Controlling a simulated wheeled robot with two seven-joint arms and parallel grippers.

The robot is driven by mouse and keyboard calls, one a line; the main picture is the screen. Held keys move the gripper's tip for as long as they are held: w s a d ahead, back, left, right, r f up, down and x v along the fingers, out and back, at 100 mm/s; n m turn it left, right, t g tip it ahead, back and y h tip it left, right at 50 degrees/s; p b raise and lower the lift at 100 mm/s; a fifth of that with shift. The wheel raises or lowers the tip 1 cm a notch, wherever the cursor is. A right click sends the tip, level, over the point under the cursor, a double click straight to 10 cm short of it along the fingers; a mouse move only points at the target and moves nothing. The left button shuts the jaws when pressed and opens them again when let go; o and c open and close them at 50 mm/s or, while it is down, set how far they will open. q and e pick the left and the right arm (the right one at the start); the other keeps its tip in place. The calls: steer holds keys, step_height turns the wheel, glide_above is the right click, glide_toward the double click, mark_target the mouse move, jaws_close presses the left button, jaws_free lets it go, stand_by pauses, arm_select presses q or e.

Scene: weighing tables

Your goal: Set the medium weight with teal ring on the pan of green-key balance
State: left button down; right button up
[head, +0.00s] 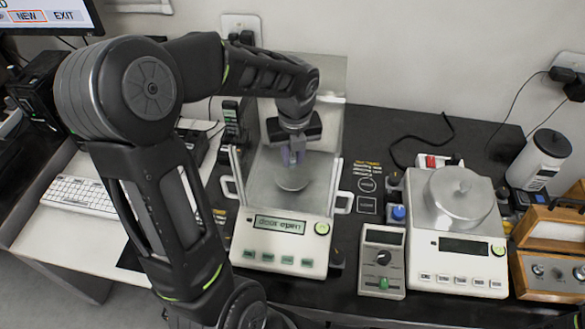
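The green-key balance (280,240) stands in the middle of the head view, with green keys and a display reading "door open". Its round metal pan (293,179) sits inside a clear draft shield, whose side doors look open. My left gripper (293,158) points down inside the shield, just above the pan. Its fingers are small and blurred, so I cannot tell whether they are open or hold anything. I cannot make out the medium weight with teal ring. My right gripper is not in view.
A second balance (460,245) with a covered pan stands to the right. Between them are a small control box (382,262) and a blue-topped item (398,213). A wooden case (550,230) and a white canister (540,160) stand at far right. A keyboard (88,207) lies left.

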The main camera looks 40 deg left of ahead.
arm_select(q)
step_height(320, 180, down, 4)
steer(key=b, duration=0.3)
steer(key=shift+r, duration=0.15)
steer(key=shift+f+b, duration=0.2)
steer(key=shift+b, duration=0.15)
steer(key=c, duration=1.3)
jaws_free()
steer(key=shift+r, duration=0.1)
steer(key=shift+r, duration=0.65)
step_height(320, 180, up, 11)
steer(key=d, duration=0.1)
steer(key=shift+s, duration=0.45)
steer(key=shift+d+f, duration=0.1)
